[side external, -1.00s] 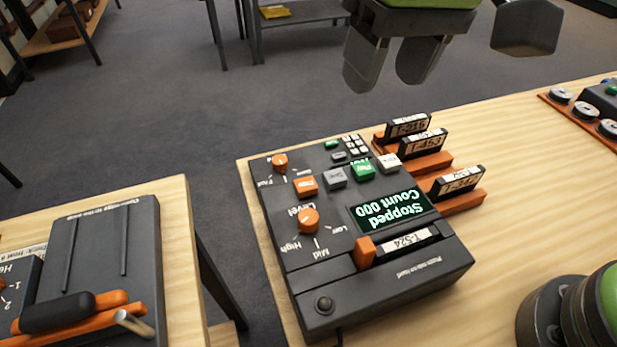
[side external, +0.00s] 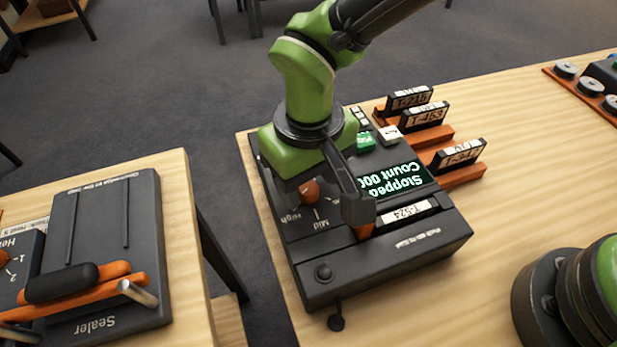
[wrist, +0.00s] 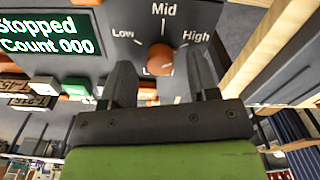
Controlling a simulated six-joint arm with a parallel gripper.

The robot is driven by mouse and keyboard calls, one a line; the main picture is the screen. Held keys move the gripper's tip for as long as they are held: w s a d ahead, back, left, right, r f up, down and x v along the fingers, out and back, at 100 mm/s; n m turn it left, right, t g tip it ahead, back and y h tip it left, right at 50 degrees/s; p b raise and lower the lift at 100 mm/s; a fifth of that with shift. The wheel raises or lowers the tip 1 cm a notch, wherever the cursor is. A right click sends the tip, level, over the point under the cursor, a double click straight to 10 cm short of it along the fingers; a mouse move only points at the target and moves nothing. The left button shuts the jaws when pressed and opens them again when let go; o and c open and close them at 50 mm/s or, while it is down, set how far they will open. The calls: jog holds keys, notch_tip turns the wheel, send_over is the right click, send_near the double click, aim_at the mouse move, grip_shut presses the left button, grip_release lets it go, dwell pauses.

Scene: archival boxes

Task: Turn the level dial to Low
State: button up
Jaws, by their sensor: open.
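The orange level dial (side external: 309,190) is on the top panel of the dark machine (side external: 380,262), among the labels Low, Mid and High. In the wrist view the dial (wrist: 160,57) sits between my two fingers, with Low at left, Mid above and High at right. Which label its pointer faces is unclear. My gripper (wrist: 160,76) is open, one finger on each side of the dial and apart from it in the picture. In the side view my gripper (side external: 325,200) is low over the panel and hides part of it.
The lit display (side external: 397,180) reads Stopped, Count 000. An orange piece (side external: 364,231) and a cassette labelled T-524 (side external: 405,211) are close to my near finger. Several cassettes stand in orange holders (side external: 462,175) behind. A sealer (side external: 105,245) is on the left table.

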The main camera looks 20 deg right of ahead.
jog(key=shift+f, duration=0.5)
jog(key=shift+c, duration=0.5)
jog(key=c, duration=0.8)
jog(key=shift+c, duration=0.2)
